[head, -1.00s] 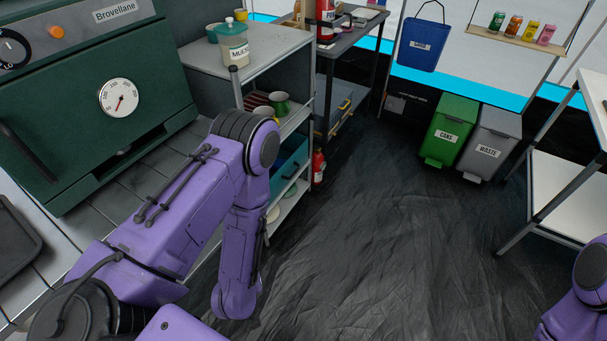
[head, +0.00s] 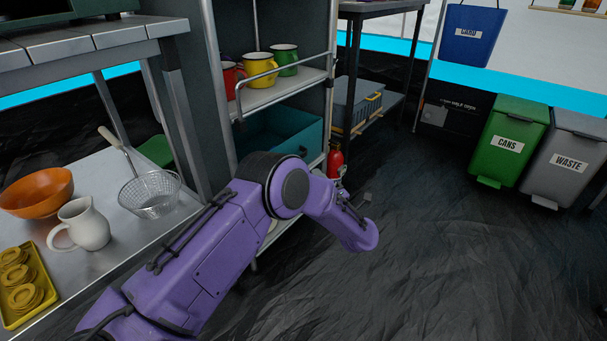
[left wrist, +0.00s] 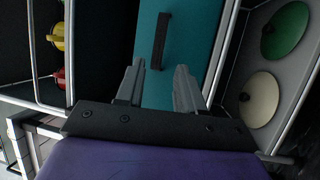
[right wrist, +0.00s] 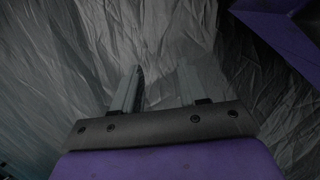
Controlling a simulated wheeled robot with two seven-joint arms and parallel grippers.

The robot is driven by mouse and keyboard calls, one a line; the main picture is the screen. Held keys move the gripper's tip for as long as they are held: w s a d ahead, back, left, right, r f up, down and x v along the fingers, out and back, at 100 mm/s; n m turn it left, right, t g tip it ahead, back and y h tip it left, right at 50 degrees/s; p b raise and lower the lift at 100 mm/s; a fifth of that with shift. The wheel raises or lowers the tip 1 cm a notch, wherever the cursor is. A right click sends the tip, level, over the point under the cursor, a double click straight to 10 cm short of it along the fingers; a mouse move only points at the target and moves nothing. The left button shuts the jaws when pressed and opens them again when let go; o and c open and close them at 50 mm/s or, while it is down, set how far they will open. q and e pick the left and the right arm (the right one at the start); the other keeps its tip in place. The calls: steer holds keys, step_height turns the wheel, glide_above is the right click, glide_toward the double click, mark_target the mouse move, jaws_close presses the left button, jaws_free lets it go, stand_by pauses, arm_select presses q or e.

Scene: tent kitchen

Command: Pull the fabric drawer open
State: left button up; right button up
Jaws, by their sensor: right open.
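The teal fabric drawer (head: 292,134) sits in the grey shelf unit, on the level below the mugs; my left arm covers part of its front in the head view. In the left wrist view the drawer front (left wrist: 196,28) fills the middle, with a dark strap handle (left wrist: 160,42) on it. My left gripper (left wrist: 159,78) is open and empty, its two fingers pointing at the drawer front just short of the handle. My right gripper (right wrist: 160,70) is open and empty over the dark, wrinkled floor, away from the drawer.
Red, yellow (head: 259,70) and green mugs stand on the shelf above. A fire extinguisher (head: 335,163) stands beside the unit. A counter with a jug (head: 84,226) is at left.

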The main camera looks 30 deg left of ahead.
steer(key=w+d+f+t+b, duration=0.1)
steer(key=w, duration=0.1)
steer(key=w+d+f+t+h+b, duration=0.1)
steer(key=w+d+f, duration=0.1)
steer(key=w+d+f+t+b, duration=0.1)
steer(key=w+f+t+b, duration=0.1)
steer(key=shift+d+h, duration=0.3)
steer(key=shift+h, duration=0.1)
arm_select(q)
steer(key=x, duration=0.9)
steer(key=shift+w+a, duration=0.2)
steer(key=shift+a, duration=0.05)
arm_select(e)
steer(key=shift+w+d, duration=0.1)
arm_select(q)
steer(key=shift+r, duration=0.1)
jaws_close()
